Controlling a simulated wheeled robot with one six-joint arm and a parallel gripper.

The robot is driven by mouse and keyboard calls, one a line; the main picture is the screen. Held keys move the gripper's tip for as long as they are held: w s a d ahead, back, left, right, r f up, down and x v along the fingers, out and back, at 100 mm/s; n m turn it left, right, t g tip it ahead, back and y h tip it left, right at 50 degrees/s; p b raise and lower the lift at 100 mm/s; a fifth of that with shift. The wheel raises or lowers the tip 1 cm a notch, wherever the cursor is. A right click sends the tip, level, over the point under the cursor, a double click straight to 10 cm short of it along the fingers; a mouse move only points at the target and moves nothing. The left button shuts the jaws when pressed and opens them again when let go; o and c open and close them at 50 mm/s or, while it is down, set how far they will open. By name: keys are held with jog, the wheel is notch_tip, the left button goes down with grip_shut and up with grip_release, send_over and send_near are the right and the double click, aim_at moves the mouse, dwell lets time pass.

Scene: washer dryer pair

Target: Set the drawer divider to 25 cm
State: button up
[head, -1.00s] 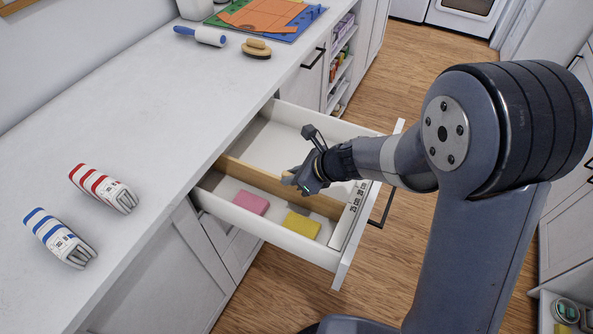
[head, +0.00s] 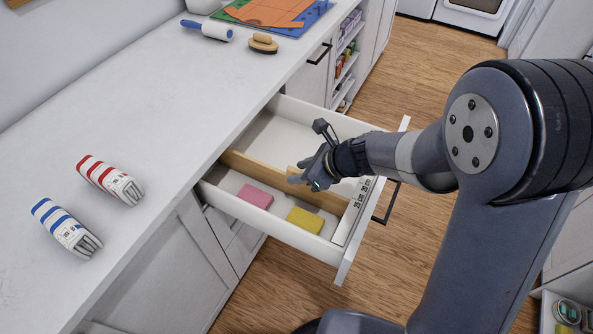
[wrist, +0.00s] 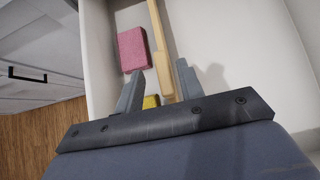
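The drawer (head: 320,250) is pulled out from under the counter. A wooden divider (head: 235,163) runs across it from back to front; it also shows in the wrist view (wrist: 154,22). My gripper (head: 302,179) is over the middle of the divider. In the wrist view my gripper (wrist: 160,67) has its two fingers apart, one on each side of the divider's raised wooden part, with visible gaps. A scale strip (head: 344,228) with dark numbers lies along the drawer front; the numbers are too small to read surely. My gripper hides part of the divider.
A pink block (head: 255,196) and a yellow block (head: 305,220) lie in the near compartment. The far compartment looks empty. On the counter (head: 150,110) are red-striped (head: 108,180) and blue-striped (head: 65,227) items, a lint roller (head: 207,30) and a brush (head: 262,43).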

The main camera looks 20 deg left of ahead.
jog(key=p+v, duration=0.1)
jog(key=v, duration=0.7)
jog(key=shift+d+r, duration=0.25)
jog(key=shift+r, duration=0.05)
jog(key=shift+s, duration=0.1)
jog(key=x, duration=0.7)
jog(key=w+b+x, duration=0.1)
jog(key=x, duration=0.2)
jog(key=shift+a+f, duration=0.25)
jog(key=shift+w, duration=0.2)
jog(key=shift+d, duration=0.1)
